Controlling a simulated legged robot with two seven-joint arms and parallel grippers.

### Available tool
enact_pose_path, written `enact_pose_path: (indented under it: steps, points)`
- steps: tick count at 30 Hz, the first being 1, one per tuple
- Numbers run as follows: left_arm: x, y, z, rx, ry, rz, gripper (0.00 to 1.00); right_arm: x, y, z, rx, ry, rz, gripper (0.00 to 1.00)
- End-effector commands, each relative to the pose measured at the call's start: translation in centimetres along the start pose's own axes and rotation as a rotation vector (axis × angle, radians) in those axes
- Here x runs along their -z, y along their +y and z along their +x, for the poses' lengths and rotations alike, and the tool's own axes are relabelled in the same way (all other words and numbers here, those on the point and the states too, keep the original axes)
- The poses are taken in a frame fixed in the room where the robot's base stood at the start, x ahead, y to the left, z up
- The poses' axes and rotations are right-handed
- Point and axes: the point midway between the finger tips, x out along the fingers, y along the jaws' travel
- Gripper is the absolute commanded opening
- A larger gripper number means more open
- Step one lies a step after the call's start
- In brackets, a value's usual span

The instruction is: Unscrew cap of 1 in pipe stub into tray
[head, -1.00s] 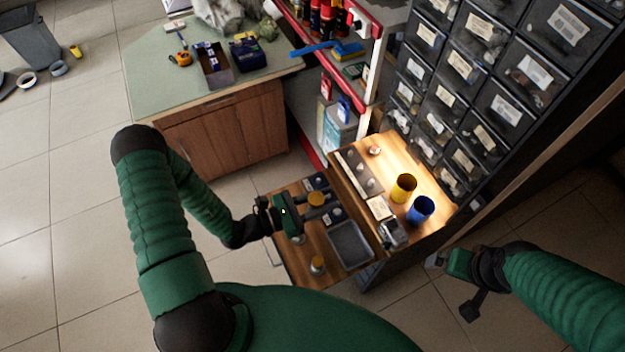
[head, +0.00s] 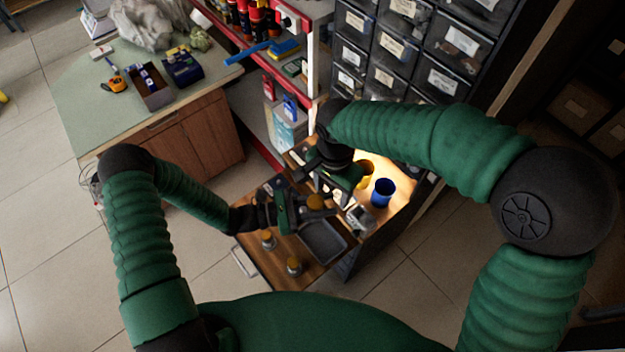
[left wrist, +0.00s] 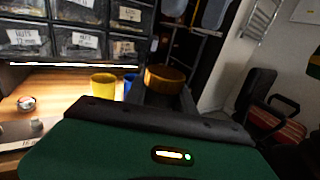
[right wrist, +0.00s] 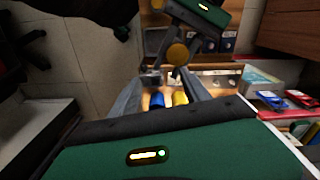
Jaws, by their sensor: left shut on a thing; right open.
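My left gripper (head: 303,209) is shut on a pipe stub with a round brass-coloured cap (head: 315,202), held above the wooden drawer board. The cap also shows in the left wrist view (left wrist: 165,78) and in the right wrist view (right wrist: 178,53). The fingers hide most of the stub. My right gripper (head: 336,186) is open and empty, close beside the held cap on its far right side. In the right wrist view its spread fingers (right wrist: 160,85) show the cap just beyond them. The dark grey tray (head: 323,258) lies on the board below and looks empty.
Two other capped stubs (head: 268,239) (head: 293,265) stand on the board left of the tray. A blue cup (head: 382,193) and a yellow cup (head: 366,172) stand on the raised wooden shelf close to my right gripper. Parts drawers (head: 398,50) rise behind.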

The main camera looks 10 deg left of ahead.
Motion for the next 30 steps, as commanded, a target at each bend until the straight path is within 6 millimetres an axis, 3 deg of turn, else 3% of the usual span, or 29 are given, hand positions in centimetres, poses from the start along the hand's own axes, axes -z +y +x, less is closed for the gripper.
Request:
enact_pose_path:
  steps: [3,6,10,21,30]
  points:
    - [-0.2,-0.1,0.1,0.0,-0.003,0.001,0.0,-1.2,-3.1,-1.0,0.005,-0.016,0.118,0.55]
    - [-0.2,-0.1,0.1,0.0,-0.003,0.001,0.0,-1.6,-4.0,-1.4,0.005,-0.021,0.176,0.55]
    - [-0.2,0.0,0.1,0.0,-0.003,0.001,0.0,-1.7,-4.2,-0.3,0.003,-0.024,0.193,0.55]
    - [-0.2,0.0,0.0,0.0,-0.004,0.001,0.0,-1.9,-4.4,5.8,0.005,-0.022,0.192,0.55]
    - [-0.2,0.0,0.1,0.0,-0.003,0.001,0.0,-1.9,-4.3,6.4,0.007,-0.021,0.192,0.55]
